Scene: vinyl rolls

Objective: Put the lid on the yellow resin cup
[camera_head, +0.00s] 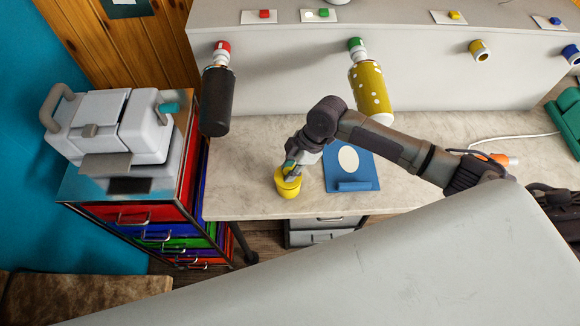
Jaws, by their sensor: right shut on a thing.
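The yellow resin cup (289,190) stands upright on the worktop near its front edge, left of a blue board. My right gripper (290,172) points down at the top of the cup. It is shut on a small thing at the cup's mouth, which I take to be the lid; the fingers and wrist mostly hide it. I cannot tell whether the lid is seated on the rim or just above it. My left gripper is out of view.
The blue board (361,185) with a white oval lies just right of the cup. A black roll (216,102) and a yellow dotted roll (374,90) stick out from the grey wall behind. A white machine (110,130) stands on the drawer cabinet at left.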

